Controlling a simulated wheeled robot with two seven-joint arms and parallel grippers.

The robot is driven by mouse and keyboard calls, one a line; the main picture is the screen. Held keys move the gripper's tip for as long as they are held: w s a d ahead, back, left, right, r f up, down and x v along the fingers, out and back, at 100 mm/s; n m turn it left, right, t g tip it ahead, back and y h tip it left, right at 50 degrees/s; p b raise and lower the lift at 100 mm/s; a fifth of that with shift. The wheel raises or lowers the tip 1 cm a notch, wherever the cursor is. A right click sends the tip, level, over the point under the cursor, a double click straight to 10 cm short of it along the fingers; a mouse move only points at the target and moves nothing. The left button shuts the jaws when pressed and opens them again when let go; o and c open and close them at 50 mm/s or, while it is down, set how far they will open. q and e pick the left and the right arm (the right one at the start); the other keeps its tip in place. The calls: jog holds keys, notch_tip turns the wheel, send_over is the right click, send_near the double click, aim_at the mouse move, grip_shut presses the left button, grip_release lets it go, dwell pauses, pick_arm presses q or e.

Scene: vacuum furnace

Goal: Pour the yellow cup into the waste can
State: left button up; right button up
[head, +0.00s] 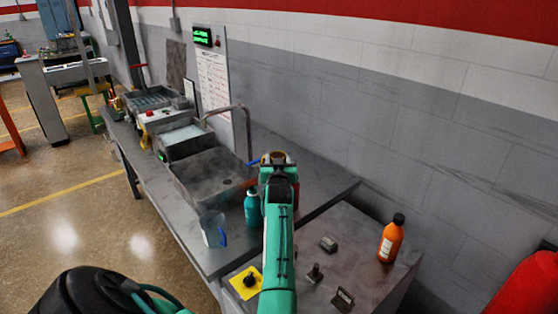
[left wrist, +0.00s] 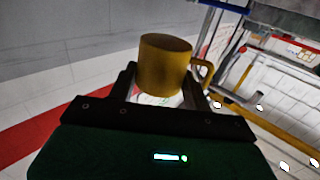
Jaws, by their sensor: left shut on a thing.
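My left gripper (head: 278,162) is shut on the yellow cup (left wrist: 164,66). In the left wrist view the cup sits between the two fingers, with its handle to the right. In the head view only a small part of the cup (head: 277,155) shows past the gripper, held above the bench near the sink's right side. I cannot tell how far it is tilted or what it holds. I cannot make out a waste can for certain. My right gripper is not in view.
A sink (head: 212,178) with a tall faucet stands left of my gripper. A teal bottle (head: 252,207) and a clear blue-handled container (head: 213,230) stand near the bench's front. An orange bottle (head: 391,239) stands on the nearer cabinet. A red rounded object (head: 528,289) is at lower right.

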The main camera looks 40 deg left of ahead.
pick_arm(q)
jog(key=shift+f, duration=0.45)
jog(key=shift+f+b, duration=0.2)
jog(key=shift+b, duration=0.15)
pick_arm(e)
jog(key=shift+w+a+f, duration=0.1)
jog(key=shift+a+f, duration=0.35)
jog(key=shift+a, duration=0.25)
pick_arm(q)
jog(key=shift+f+b, duration=0.3)
jog(key=shift+f, duration=0.15)
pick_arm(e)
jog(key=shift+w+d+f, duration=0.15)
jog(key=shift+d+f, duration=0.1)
pick_arm(q)
jog(key=shift+m+p, duration=0.3)
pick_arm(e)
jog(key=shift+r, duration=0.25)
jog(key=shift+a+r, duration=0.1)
pick_arm(q)
jog(key=shift+m, duration=0.3)
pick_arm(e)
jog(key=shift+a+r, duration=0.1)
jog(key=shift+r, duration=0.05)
